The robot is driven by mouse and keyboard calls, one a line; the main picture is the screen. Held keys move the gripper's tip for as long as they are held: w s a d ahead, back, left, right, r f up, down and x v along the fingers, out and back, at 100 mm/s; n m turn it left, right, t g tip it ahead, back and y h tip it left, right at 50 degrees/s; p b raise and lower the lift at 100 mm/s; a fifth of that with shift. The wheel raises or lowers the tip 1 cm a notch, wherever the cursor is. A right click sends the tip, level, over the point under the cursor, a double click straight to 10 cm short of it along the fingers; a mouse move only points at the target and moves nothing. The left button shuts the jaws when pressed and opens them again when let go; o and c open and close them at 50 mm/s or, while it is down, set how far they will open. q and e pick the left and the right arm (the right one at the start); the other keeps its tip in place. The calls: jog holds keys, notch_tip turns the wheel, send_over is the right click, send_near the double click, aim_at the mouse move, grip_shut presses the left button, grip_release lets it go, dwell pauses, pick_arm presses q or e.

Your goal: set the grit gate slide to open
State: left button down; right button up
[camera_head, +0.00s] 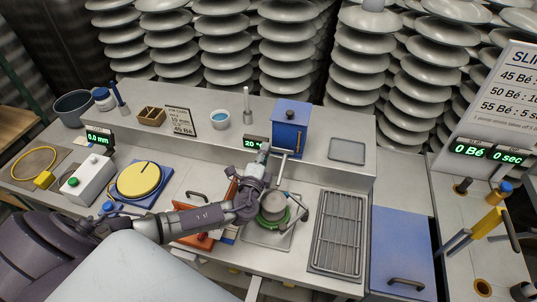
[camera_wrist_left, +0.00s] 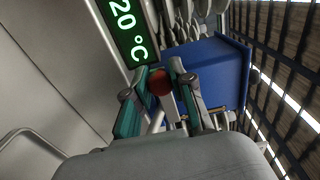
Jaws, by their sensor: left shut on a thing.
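The blue box (camera_head: 290,127) stands on the raised back shelf, with a pale bar (camera_head: 286,153) low at its front. It also shows in the left wrist view (camera_wrist_left: 218,68). My left gripper (camera_head: 264,150) reaches up to the front left of the box, beside the 20 °C display. In the left wrist view its teal fingers (camera_wrist_left: 160,76) are shut on a red round knob (camera_wrist_left: 160,82), in front of the box. The slide behind the knob is mostly hidden by the fingers, so I cannot tell its position. My right gripper is not in view.
The small 20 °C display (camera_head: 254,143) is close to my left gripper. A green-ringed round vessel (camera_head: 273,206) sits below my wrist. A metal rack (camera_head: 338,232) and a blue lid (camera_head: 402,250) lie to the right. A blue-filled bowl (camera_head: 220,119) stands on the shelf.

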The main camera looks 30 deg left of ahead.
pick_arm(q)
jog(key=c, duration=1)
grip_release()
jog(key=shift+a, duration=0.25)
jog(key=shift+s, duration=0.1)
jog(key=shift+d, duration=0.1)
jog(key=v, duration=1.2)
jog(key=shift+f, duration=0.1)
